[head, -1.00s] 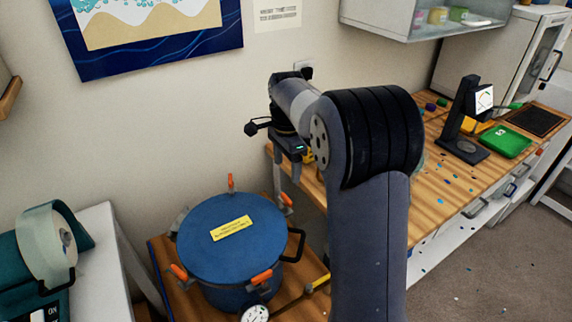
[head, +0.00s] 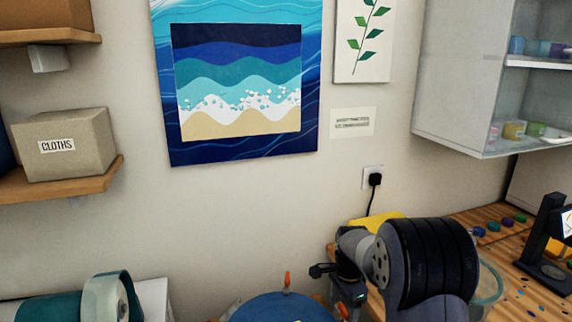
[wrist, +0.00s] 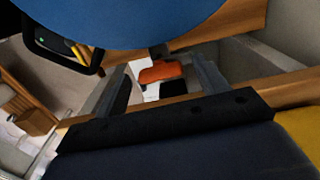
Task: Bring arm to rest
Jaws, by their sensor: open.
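My gripper shows in the wrist view (wrist: 160,84) with its two fingers apart and nothing between them.
A wooden workbench (head: 520,290) with coloured pots and a dark stand (head: 546,240) is at the right. A wall cabinet (head: 465,85) hangs above it. A shelf with a cloths box (head: 65,145) is at the left. A tape roll (head: 105,300) sits at the lower left.

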